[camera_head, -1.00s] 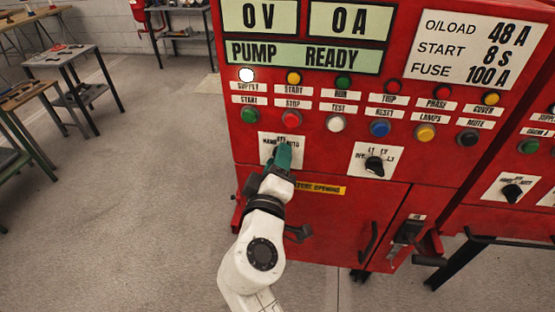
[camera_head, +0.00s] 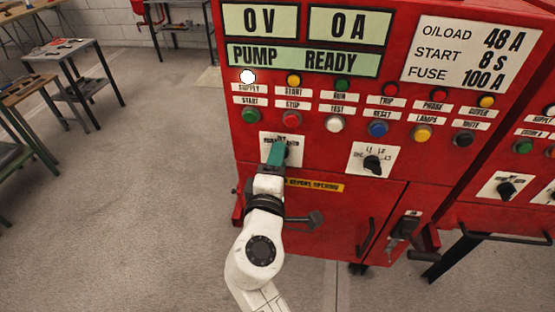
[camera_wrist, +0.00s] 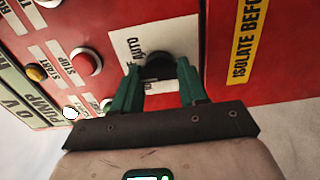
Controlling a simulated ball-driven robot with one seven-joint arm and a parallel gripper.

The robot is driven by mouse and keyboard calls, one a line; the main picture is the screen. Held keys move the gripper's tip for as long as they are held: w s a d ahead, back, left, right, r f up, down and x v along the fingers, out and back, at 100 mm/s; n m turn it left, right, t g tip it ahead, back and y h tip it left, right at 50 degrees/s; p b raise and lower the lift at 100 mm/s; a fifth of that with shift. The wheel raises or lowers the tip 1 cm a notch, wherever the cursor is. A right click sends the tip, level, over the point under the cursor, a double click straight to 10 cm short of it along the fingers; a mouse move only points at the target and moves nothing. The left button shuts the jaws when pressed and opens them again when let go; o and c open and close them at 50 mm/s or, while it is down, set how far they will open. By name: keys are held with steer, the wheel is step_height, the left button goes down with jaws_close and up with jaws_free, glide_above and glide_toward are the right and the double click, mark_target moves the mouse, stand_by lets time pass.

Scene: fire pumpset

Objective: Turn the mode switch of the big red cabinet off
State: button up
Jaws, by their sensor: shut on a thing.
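The big red cabinet (camera_head: 300,200) fills the middle of the head view. Its mode switch plate (camera_head: 294,157), white with partly covered lettering, sits low on the left of the panel. In the wrist view the switch's black knob (camera_wrist: 158,66) lies between the green fingers, with "AUTO" readable on the plate beside it. My gripper (camera_head: 276,153) is at this switch, its green fingers (camera_wrist: 158,80) shut on the knob from both sides. The gripper covers part of the plate, and I cannot tell which way the knob points.
A second black rotary switch (camera_head: 373,163) is just right of the mode switch. Rows of coloured buttons and lamps, such as the red stop button (camera_head: 291,119), are above. A handle (camera_head: 366,236) sticks out lower right. Floor at left is open; a side table (camera_head: 68,70) stands beyond.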

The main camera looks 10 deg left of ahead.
steer(key=shift+f, duration=0.1)
steer(key=o, duration=1.1)
steer(key=shift+c, duration=0.2)
steer(key=shift+s, duration=0.1)
steer(key=s+b, duration=0.1)
steer(key=s, duration=0.9)
steer(key=shift+s+a+b, duration=0.2)
steer(key=shift+s+b, duration=0.15)
steer(key=shift+b, duration=0.05)
steer(key=s+d+f+m+g+h, duration=0.1)
steer(key=s+d+f+m+g, duration=0.2)
steer(key=d+f, duration=0.45)
steer(key=d+f+m+g+h, duration=0.2)
steer(key=d+f+m+g, duration=0.15)
steer(key=d, duration=0.65)
steer(key=s+d+f+m+g+h, duration=0.1)
steer(key=s+d+f+m+g, duration=0.2)
steer(key=d+f, duration=0.4)
steer(key=s+d+f+m+g+y, duration=0.2)
steer(key=s+d+f+m+g, duration=0.1)
steer(key=s, duration=0.6)
steer(key=s+d+f+m+g+y, duration=0.2)
steer(key=s+d+f+m+g, duration=0.2)
steer(key=s, duration=0.5)
steer(key=shift+s+d+f+m, duration=0.2)
steer(key=shift+d+f+m, duration=0.15)
steer(key=shift+d+m, duration=0.6)
